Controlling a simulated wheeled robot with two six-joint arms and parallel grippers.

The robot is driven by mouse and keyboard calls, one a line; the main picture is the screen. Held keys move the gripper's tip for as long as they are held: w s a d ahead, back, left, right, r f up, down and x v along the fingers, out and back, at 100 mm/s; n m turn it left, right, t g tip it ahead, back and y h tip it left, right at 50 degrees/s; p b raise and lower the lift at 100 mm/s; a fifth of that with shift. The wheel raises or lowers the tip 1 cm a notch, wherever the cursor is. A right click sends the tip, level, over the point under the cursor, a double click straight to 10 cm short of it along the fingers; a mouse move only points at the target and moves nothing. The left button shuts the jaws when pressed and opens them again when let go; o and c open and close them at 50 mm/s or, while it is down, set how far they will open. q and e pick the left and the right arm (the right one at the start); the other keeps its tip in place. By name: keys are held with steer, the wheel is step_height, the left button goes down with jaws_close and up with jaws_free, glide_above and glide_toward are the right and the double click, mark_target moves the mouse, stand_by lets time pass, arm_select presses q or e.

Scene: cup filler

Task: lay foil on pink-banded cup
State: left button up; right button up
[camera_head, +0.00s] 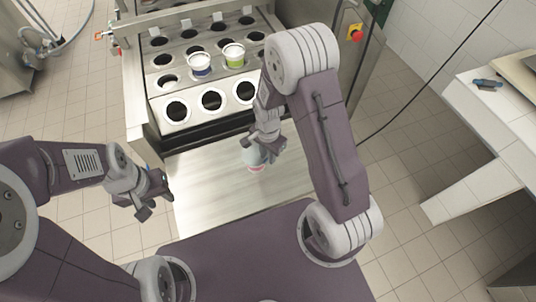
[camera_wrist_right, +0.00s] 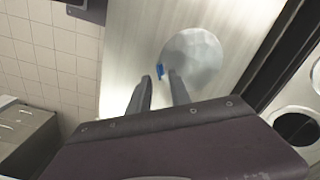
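A grey round foil (camera_wrist_right: 195,60) with a small blue tab (camera_wrist_right: 160,70) fills the middle of the right wrist view. In the head view the pale foil (camera_head: 252,154) sits at the top of a cup with a pinkish-red band (camera_head: 257,168), on the metal shelf. Most of the cup is hidden under the foil. My right gripper (camera_head: 267,146) is right beside the foil. Its two fingers (camera_wrist_right: 160,76) stand apart with the blue tab near their tips; a gap shows between them. My left gripper (camera_head: 152,200) is open and empty, left of the shelf.
The filler's metal plate with several round holes (camera_head: 211,100) lies behind the shelf. A blue-banded cup (camera_head: 200,65) and a green-banded cup (camera_head: 234,56) stand in holes there. The metal shelf (camera_head: 215,185) is otherwise clear. A white table stands at the right.

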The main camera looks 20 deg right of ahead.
step_height(320, 180, up, 9)
stand_by(0.8)
